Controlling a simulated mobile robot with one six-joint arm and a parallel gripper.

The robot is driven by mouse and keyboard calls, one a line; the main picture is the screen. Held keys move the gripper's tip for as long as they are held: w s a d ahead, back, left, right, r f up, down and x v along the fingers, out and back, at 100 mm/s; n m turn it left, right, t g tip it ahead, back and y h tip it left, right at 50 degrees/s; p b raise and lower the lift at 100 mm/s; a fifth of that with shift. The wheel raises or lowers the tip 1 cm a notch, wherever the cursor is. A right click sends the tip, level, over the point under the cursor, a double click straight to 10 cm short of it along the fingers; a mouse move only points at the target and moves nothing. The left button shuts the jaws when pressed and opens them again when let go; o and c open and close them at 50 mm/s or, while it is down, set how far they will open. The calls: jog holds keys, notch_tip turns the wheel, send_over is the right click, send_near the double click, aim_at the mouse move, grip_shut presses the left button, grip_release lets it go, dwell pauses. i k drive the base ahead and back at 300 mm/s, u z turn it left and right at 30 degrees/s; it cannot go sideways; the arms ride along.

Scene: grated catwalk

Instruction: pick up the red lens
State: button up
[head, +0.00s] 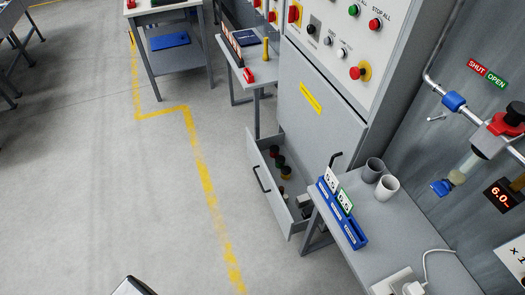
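An open grey drawer (262,183) juts out low from the cabinet. Several small dark round pieces lie in it, and one at the back (274,151) looks dark red. Another (286,173) has a brownish-yellow top. They are too small and shaded for me to tell which, if any, is the red lens. A bright red object (249,76) sits at the front of a small side table; its kind is unclear. My gripper cannot be made out; only a dark, light-edged piece, likely mine, shows at the bottom edge.
A grey bench (385,235) at right holds two cups, a blue card holder (343,214) and a white cable. The control cabinet (318,100) stands behind the drawer. Pipes and a valve line the right wall. The floor left of the yellow line (205,180) is clear.

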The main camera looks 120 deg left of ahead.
aim_at(274, 149)
jog(key=z, duration=0.45)
jog(key=k, duration=0.2)
jog(key=u, duration=2.75)
jog(key=k, duration=0.2)
jog(key=u, duration=1.35)
jog(key=k, duration=0.7)
jog(key=z, duration=0.2)
jog(key=i, duration=0.4)
